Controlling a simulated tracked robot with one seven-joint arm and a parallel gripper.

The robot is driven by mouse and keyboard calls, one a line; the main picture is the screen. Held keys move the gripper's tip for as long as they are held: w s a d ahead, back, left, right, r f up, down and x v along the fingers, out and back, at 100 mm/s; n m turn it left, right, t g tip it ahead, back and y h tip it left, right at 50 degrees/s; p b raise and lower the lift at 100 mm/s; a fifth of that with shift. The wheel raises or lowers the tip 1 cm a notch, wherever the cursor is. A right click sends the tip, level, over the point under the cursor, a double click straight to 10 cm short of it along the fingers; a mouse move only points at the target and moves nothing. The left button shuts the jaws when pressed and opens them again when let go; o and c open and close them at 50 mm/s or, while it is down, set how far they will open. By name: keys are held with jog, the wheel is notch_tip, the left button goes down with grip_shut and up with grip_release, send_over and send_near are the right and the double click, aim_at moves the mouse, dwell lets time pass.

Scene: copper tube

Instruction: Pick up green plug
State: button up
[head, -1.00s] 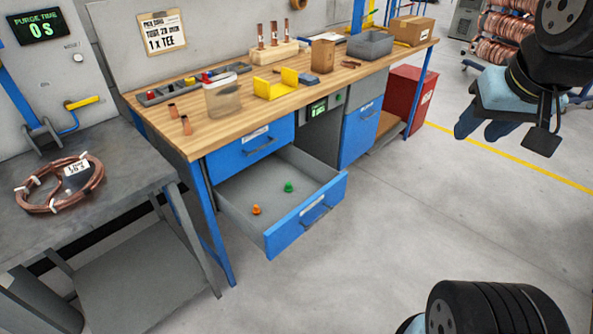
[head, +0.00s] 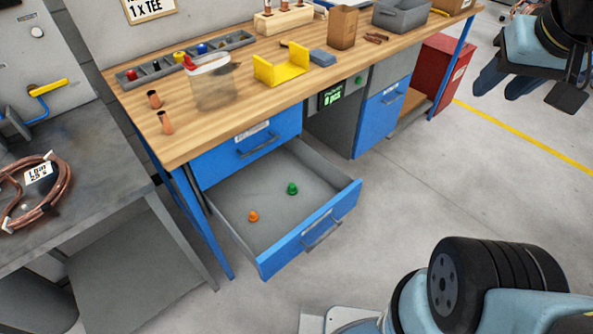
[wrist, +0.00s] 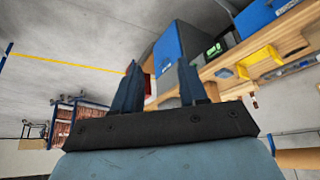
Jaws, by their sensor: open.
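The green plug (head: 292,188) stands on the floor of the open lower drawer (head: 240,222) of the workbench. An orange plug (head: 253,216) stands in the same drawer, to the left of it and nearer the front. My gripper (head: 497,90) is at the upper right of the head view, raised over the floor, well apart from the drawer. In the wrist view, my gripper (wrist: 158,85) shows two dark blue fingers spread apart with nothing between them. The plugs do not show in the wrist view.
The wooden benchtop (head: 210,125) holds a clear container (head: 211,82), a yellow holder (head: 281,66), copper fittings and a parts tray. A grey table with a copper coil (head: 38,195) stands at left. A red cabinet (head: 440,78) stands at right. The floor before the drawer is clear.

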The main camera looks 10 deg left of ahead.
jog(key=shift+o, duration=1.2)
jog(key=shift+w+a+f, duration=0.1)
jog(key=shift+w+a, duration=0.05)
jog(key=shift+w, duration=0.05)
jog(key=w+a+f+n+g+h, duration=0.3)
jog(key=w+a+f+n+h, duration=0.2)
jog(key=w+f+n, duration=0.45)
jog(key=n+t+h, duration=0.2)
jog(key=n+t, duration=0.4)
jog(key=n, duration=0.9)
send_over(292, 186)
jog(key=d, duration=0.7)
notch_tip(292, 186, down, 25)
jog(key=s+a+f+n+t+y, duration=0.1)
jog(key=s+a+f+n, duration=0.1)
jog(key=f, duration=0.3)
jog(key=s+a+f+n+t+y, duration=0.1)
jog(key=s+a+f+n, duration=0.2)
jog(key=a+f, duration=0.1)
jog(key=s+a+f+n+t+y, duration=0.1)
jog(key=s+a+f+n, duration=0.1)
jog(key=f, duration=0.5)
jog(key=shift+s+a+n, duration=0.15)
jog(key=shift+a+n, duration=0.3)
jog(key=shift+a, duration=0.4)
jog(key=shift+f, duration=0.25)
jog(key=shift+x, duration=3.6)
jog(key=shift+s, duration=0.1)
grip_shut()
